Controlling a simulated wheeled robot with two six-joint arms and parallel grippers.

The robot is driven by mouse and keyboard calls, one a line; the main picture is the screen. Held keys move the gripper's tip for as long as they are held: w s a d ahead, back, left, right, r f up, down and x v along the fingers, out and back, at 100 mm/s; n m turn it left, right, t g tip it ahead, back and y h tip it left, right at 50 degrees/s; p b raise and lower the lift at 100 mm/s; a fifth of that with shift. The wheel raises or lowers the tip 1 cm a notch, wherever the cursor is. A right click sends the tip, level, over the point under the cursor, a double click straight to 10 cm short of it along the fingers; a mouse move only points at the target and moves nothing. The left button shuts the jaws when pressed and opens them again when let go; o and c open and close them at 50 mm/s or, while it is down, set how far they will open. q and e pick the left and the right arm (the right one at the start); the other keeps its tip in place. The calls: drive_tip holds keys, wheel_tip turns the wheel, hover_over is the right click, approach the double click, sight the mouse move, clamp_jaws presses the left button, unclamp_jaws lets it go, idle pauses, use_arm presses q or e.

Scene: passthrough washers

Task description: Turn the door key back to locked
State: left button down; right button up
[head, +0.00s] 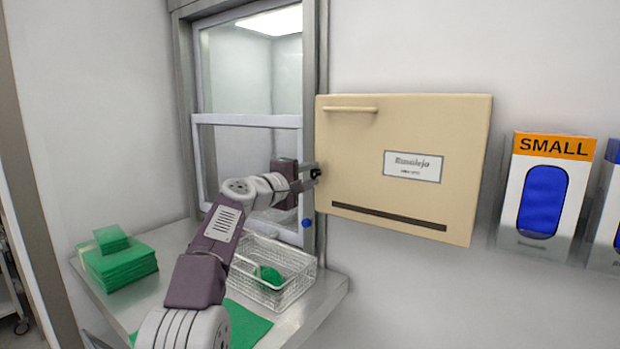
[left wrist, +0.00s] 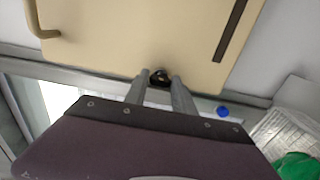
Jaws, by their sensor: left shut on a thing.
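My left gripper (head: 316,172) reaches in from the left to the left edge of a beige wall cabinet (head: 360,130). It is shut on a small dark key (left wrist: 159,75), which shows between the fingertips in the left wrist view, at the cabinet's edge. The fingers hide much of the key, and I cannot tell which way it is turned. The cabinet has a handle bar at its upper left, a label and a dark slot low on its front. My right gripper is not in view.
A framed pass-through window (head: 245,120) stands left of the cabinet. Below it a steel shelf (head: 310,315) holds a wire basket (head: 290,292) with a green item and folded green cloths (head: 125,268). A blue knob (head: 307,223) sits on the frame. A glove box (head: 545,195) hangs at right.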

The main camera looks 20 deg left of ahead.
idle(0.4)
use_arm(q)
drive_tip(key=c, duration=1)
unclamp_jaws()
drive_tip(key=shift+d, duration=0.1)
drive_tip(key=shift+c, duration=0.2)
drive_tip(key=shift+s+f+b, duration=0.15)
drive_tip(key=shift+s+b, duration=0.05)
drive_tip(key=shift+b, duration=0.1)
drive_tip(key=b+v, duration=0.5)
drive_tip(key=v, duration=0.3)
drive_tip(key=shift+s, duration=0.35)
